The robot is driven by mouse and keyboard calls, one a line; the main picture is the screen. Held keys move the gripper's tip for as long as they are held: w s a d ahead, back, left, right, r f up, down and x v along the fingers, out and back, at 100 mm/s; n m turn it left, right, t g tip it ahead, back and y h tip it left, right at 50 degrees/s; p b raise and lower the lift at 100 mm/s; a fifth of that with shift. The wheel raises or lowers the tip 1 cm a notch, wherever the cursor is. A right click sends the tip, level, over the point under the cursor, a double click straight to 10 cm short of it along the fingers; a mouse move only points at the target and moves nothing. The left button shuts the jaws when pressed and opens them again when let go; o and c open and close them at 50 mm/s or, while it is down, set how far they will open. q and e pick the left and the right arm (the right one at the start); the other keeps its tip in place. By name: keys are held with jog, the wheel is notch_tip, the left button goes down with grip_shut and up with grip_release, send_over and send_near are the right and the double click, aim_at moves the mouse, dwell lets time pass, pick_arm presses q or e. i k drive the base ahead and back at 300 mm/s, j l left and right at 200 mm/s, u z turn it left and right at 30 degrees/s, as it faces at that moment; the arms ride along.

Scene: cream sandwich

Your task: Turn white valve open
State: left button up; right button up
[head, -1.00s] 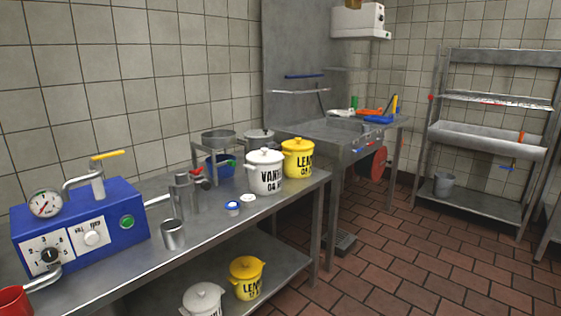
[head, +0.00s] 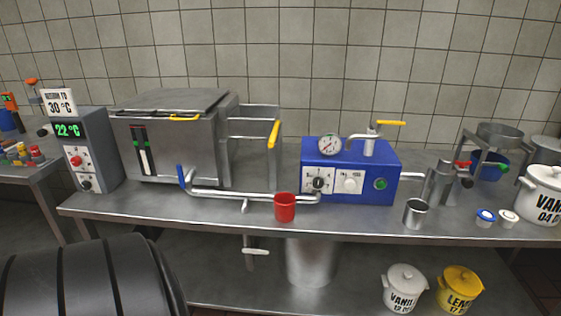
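A white lever handle (head: 256,251) lies roughly horizontal on a short vertical pipe below the edge of the steel table, left of centre in the head view. It looks like the white valve. A thin metal pipe (head: 230,194) runs along the tabletop above it, from a blue-handled valve (head: 182,176) on the steel tank (head: 180,155) toward the blue pump box (head: 390,160). Neither of my grippers is in view.
A red cup (head: 285,207) stands at the table's front edge, close above the white handle. A large metal container (head: 311,262) stands beneath, to its right. White and yellow pots (head: 404,287) (head: 460,288) are at lower right. A large dark ribbed shape fills the lower left.

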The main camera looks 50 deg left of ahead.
aim_at(245, 249)
jog(key=u, duration=1.95)
